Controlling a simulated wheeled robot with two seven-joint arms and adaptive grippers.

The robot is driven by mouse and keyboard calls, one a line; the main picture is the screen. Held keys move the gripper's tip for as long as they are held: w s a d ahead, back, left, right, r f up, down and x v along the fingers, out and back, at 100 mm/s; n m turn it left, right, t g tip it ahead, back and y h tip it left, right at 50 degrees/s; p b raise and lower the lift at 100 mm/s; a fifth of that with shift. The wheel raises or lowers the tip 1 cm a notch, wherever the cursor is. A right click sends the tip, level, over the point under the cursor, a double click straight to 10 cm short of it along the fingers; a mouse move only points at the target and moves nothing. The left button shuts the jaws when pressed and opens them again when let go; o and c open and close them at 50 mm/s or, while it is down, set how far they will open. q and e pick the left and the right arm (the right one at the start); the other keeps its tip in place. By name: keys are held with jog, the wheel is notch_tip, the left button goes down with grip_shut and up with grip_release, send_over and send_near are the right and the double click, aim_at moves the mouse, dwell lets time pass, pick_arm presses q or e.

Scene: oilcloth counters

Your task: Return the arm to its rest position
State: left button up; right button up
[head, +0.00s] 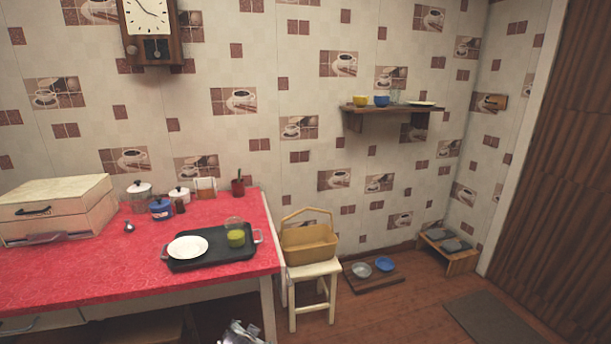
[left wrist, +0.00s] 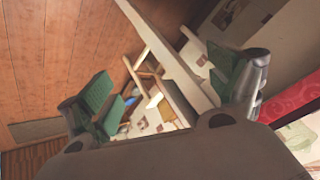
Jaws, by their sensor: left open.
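My left gripper (left wrist: 165,78) fills much of the left wrist view, with its two green-padded fingers spread wide apart. It is open and nothing is held between them. Beyond the fingers are the floor, a pale table leg and the stool, seen tilted and at some distance. In the head view only a small metallic part of my arm (head: 240,332) shows at the bottom edge, below the red counter's front right corner. The rest of the arm is hidden below the frame. My right gripper is in neither view.
The red counter (head: 95,265) carries a black tray (head: 210,262) with a white plate (head: 187,247) and a green-filled glass (head: 236,236). A stool (head: 313,270) with a basket (head: 309,243) stands beside it. Bowls (head: 384,264) sit on a floor board. Floor at right is mostly clear.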

pick_arm(q)
jog(key=s+a+f+n+g+h+p, duration=0.1)
jog(key=s+a+f+n+g+p, duration=0.3)
jog(key=s+f, duration=0.9)
jog(key=s+f+m+g+p, duration=0.1)
jog(key=s+f+g+p, duration=0.3)
jog(key=s+f, duration=0.95)
jog(key=s+a+r+p, duration=0.3)
jog(key=s+p, duration=0.8)
jog(key=s+a+r+p, duration=0.3)
jog(key=s+p, duration=0.8)
jog(key=s, duration=0.1)
jog(key=shift+a+r+t+p, duration=0.15)
jog(key=shift+r+t+p, duration=0.15)
jog(key=shift+t+p, duration=0.1)
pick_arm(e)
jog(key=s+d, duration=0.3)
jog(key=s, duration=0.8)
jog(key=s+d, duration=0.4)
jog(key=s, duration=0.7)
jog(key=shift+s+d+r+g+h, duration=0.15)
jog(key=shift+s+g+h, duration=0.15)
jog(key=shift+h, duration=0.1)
